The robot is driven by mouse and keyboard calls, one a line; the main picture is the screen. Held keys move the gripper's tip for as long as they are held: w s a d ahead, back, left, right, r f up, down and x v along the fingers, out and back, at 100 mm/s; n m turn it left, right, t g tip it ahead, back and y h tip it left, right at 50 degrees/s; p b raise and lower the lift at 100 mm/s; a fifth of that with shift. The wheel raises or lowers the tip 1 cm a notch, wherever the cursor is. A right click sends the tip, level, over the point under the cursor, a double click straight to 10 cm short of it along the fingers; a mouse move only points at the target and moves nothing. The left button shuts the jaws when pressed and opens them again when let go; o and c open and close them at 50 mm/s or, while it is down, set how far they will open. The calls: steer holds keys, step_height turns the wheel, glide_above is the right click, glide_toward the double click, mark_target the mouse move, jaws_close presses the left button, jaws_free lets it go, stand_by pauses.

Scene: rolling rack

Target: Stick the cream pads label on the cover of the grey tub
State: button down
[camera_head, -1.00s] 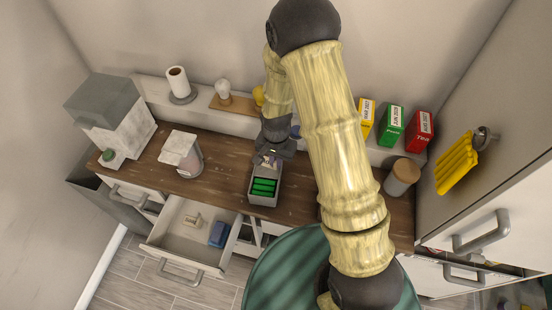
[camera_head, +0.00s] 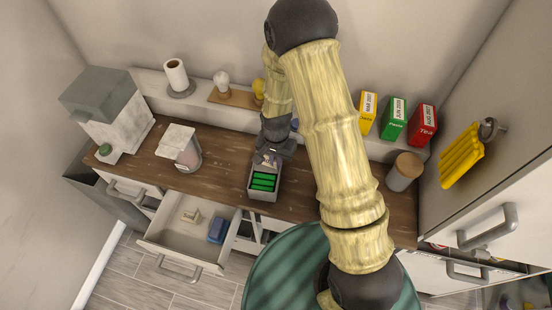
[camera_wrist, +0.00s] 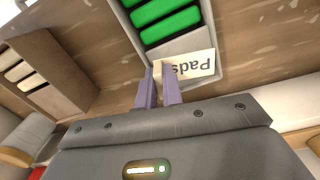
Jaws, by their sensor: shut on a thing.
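The grey tub (camera_head: 263,195) stands on the wooden counter near its front edge, with several green blocks showing in its top. In the wrist view the tub (camera_wrist: 128,22) is at the top, with a plain light grey part at its near end. My gripper (camera_wrist: 160,75) is shut on the cream label (camera_wrist: 198,66), which reads "Pads" upside down in that view. The label overlaps the tub's plain end; I cannot tell whether it touches. In the head view my gripper (camera_head: 270,158) is at the tub's far end, and its fingers are mostly hidden.
A jar with a pale square lid (camera_head: 178,138) stands left of the tub. An open drawer (camera_head: 185,242) holding a blue item (camera_head: 218,230) juts out below. A wood-lidded canister (camera_head: 404,170) stands to the right. Coloured boxes (camera_head: 393,120) line the back shelf.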

stand_by(0.3)
steer(key=c, duration=1.5)
jaws_free()
step_height(320, 180, up, 17)
steer(key=b, duration=0.3)
steer(key=shift+r, duration=0.15)
steer(key=s+d+n+t, duration=0.1)
steer(key=s+d, duration=0.2)
steer(key=s+d+n, duration=0.2)
steer(key=s+d, duration=0.2)
steer(key=s+d+n+t, duration=0.1)
steer(key=s+d+n, duration=0.1)
steer(key=s+d, duration=0.1)
steer(key=shift+s+d+r+t, duration=0.15)
steer(key=shift+s+d+t, duration=0.2)
steer(key=shift+d, duration=0.15)
